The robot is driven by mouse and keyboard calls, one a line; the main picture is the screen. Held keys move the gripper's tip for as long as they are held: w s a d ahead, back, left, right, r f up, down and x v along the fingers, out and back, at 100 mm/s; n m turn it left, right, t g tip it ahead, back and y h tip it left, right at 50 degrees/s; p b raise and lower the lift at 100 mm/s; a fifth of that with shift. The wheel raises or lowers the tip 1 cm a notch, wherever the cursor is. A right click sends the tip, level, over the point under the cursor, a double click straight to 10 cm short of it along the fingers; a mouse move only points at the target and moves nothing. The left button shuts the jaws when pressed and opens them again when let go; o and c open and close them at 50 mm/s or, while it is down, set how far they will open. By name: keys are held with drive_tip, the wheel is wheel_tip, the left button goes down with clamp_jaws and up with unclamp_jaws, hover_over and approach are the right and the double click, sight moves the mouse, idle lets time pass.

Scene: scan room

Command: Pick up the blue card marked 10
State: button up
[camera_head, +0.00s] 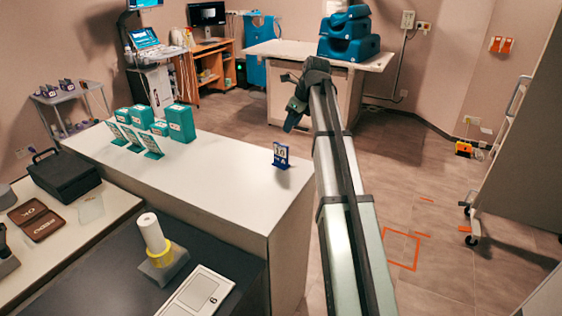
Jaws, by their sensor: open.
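The blue card marked 10 (281,156) stands upright near the right end of the white counter (225,165). Its white face shows the number. My arm reaches up from the bottom of the view, right of the counter. My gripper (291,122) is at its far end, hanging down above and beyond the card in the picture, apart from it. It is open, with nothing seen in it. It is small and dark, so finger detail is hard to see.
Several teal boxes (180,123) and teal-framed cards (134,138) stand at the counter's left. The counter around the blue card is clear. A paper roll (151,232) and a numbered white panel (197,293) are nearer. A table with blue cushions (348,46) is behind.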

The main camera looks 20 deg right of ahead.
sight(282, 145)
drive_tip(key=shift+m, duration=0.6)
drive_tip(key=x, duration=0.8)
drive_tip(key=shift+f, duration=0.1)
drive_tip(key=shift+w+x, duration=0.15)
drive_tip(key=shift+x, duration=1.25)
drive_tip(key=shift+w+x, duration=0.1)
drive_tip(key=shift+x, duration=1.35)
clamp_jaws()
